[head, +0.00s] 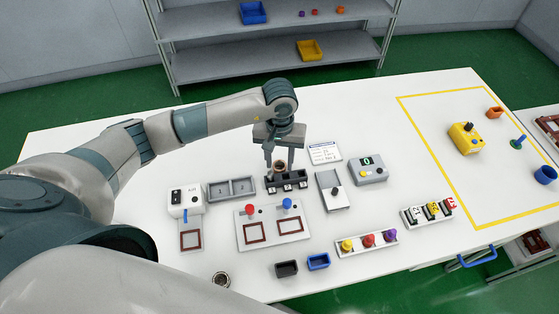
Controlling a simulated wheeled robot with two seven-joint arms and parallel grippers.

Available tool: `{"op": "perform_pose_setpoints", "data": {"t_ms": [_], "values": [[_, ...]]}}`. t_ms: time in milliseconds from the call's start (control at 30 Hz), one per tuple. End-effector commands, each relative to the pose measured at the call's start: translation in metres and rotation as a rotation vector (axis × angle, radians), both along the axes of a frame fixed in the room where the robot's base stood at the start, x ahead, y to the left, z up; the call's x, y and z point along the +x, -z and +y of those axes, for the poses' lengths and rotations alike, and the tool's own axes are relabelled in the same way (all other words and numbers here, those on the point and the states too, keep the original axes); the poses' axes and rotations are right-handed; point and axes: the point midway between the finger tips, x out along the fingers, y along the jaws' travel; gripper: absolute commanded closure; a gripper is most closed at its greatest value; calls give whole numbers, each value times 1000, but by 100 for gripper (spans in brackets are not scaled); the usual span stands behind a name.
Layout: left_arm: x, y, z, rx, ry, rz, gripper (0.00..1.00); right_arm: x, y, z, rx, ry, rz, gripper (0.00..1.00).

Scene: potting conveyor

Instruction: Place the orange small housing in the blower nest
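My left gripper (280,165) points straight down over a dark fixture with several sockets (287,184), at the middle of the table. A small orange-brown round piece (279,168) with a dark centre shows between its two fingers, at the top of the fixture. It may be the small housing; at this size I cannot tell. I cannot tell whether the fingers touch it or whether it rests in the fixture. No label marks the blower nest. My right gripper is out of view.
Black (287,269) and blue bins (318,261) stand near the front edge.

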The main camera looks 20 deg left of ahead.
Motion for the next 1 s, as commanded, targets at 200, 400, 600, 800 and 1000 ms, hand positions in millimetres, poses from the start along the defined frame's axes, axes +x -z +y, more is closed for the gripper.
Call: {"op": "perform_pose_setpoints", "data": {"t_ms": [200,400,600,800,1000], "values": [[2,-27,0,-1,1,-8,63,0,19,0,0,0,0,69],[2,-62,0,0,2,-7,63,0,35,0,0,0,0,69],[1,-92,0,0,1,-6,63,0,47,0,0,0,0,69],[1,-110,0,-1,-1,-3,63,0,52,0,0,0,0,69],[0,-114,0,0,0,-1,63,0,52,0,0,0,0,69]]}}
